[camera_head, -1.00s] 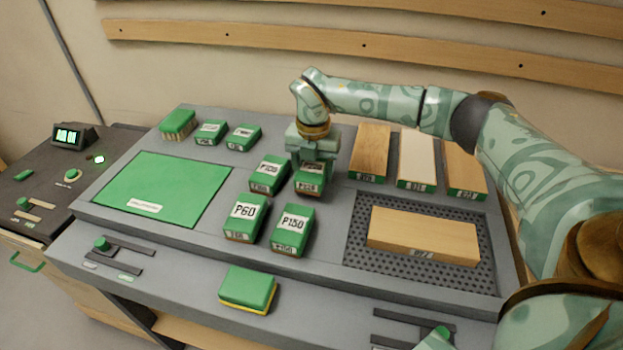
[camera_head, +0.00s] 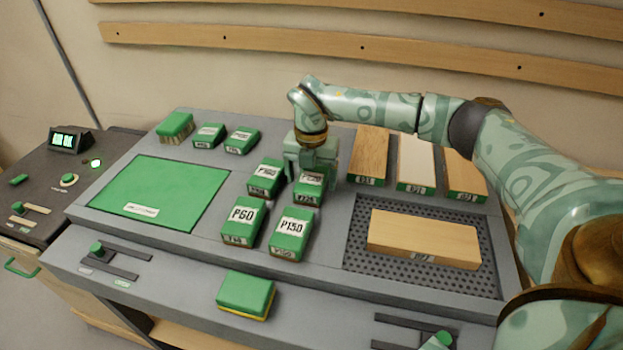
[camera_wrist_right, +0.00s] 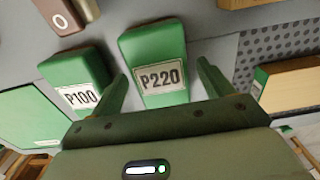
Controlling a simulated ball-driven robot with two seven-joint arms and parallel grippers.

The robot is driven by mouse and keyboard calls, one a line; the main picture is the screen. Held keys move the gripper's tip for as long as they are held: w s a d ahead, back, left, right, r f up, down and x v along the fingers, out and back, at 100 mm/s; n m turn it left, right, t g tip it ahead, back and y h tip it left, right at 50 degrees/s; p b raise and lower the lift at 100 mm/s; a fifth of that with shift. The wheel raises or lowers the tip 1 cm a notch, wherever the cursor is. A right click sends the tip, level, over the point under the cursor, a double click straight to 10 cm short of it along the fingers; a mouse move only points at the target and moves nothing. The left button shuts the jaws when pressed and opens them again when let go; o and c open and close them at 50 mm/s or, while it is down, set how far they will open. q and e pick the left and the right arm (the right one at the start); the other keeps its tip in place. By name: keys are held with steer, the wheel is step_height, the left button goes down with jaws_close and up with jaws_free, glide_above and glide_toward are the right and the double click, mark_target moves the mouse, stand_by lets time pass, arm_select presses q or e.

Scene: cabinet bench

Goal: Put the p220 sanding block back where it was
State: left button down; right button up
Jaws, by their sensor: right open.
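The green P220 sanding block (camera_head: 309,189) stands on the bench in a group with the P100 block (camera_head: 266,178), the P60 block (camera_head: 242,222) and the P150 block (camera_head: 291,234). My right gripper (camera_head: 312,168) is just behind and above the P220 block, with its jaws open. In the right wrist view the P220 block (camera_wrist_right: 155,55) lies between the two spread fingers, with a gap on each side. The P100 block (camera_wrist_right: 78,80) is left of the fingers there. My left gripper is not in view.
A perforated panel (camera_head: 362,265) with a wooden board (camera_head: 425,238) lies right of the blocks. A green pad (camera_head: 155,190) lies left. A green-yellow sponge (camera_head: 246,294) is at the front; a brush (camera_head: 175,127) stands behind left.

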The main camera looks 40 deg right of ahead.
mark_target(310, 179)
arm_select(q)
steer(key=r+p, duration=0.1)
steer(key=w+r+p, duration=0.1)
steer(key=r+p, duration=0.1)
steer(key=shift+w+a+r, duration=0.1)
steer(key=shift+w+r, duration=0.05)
arm_select(e)
step_height(310, 179, up, 11)
steer(key=shift+a, duration=0.1)
stand_by(1.1)
